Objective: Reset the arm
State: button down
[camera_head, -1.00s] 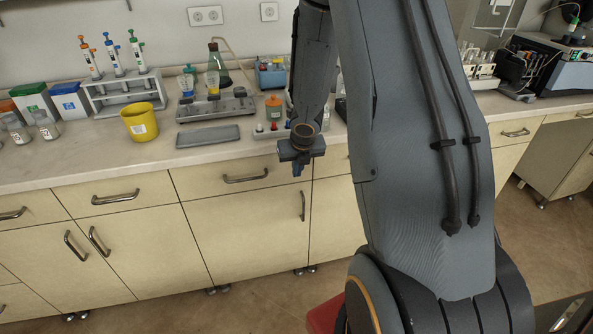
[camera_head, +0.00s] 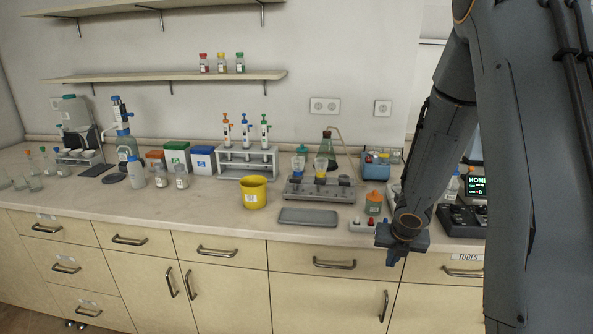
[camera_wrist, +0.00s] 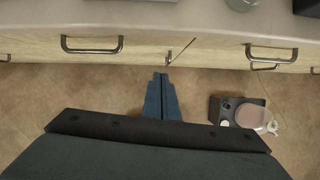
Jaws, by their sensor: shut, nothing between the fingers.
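My gripper (camera_head: 393,257) hangs from my arm at the right of the head view, in front of the bench's front edge. It points down and is apart from the things on the bench as far as I can see. In the wrist view my gripper's two blue-grey fingers (camera_wrist: 161,98) are together with nothing between them, above the brown floor and in front of the drawers. My upper arm hides part of the bench's right side.
The bench top (camera_head: 140,215) carries a yellow cup (camera_head: 254,194), a pipette rack (camera_head: 232,171), a grey tray (camera_head: 308,217) and an orange-capped jar (camera_head: 374,203). Drawer handles (camera_head: 334,264) stick out along the front. Two shelves (camera_head: 190,77) hang above.

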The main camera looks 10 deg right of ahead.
jog(key=s+a+r+m+g, duration=0.1)
jog(key=s+a+r+m, duration=0.2)
jog(key=m, duration=0.7)
jog(key=s+a+r+m+g, duration=0.1)
jog(key=s+a+r+m, duration=0.3)
jog(key=s+m, duration=0.5)
jog(key=s+a+r+m+y, duration=0.1)
jog(key=s+a+r+m, duration=0.3)
jog(key=m, duration=0.9)
jog(key=s+a, duration=0.3)
jog(key=shift+a+g, duration=0.35)
jog(key=shift+g, duration=0.05)
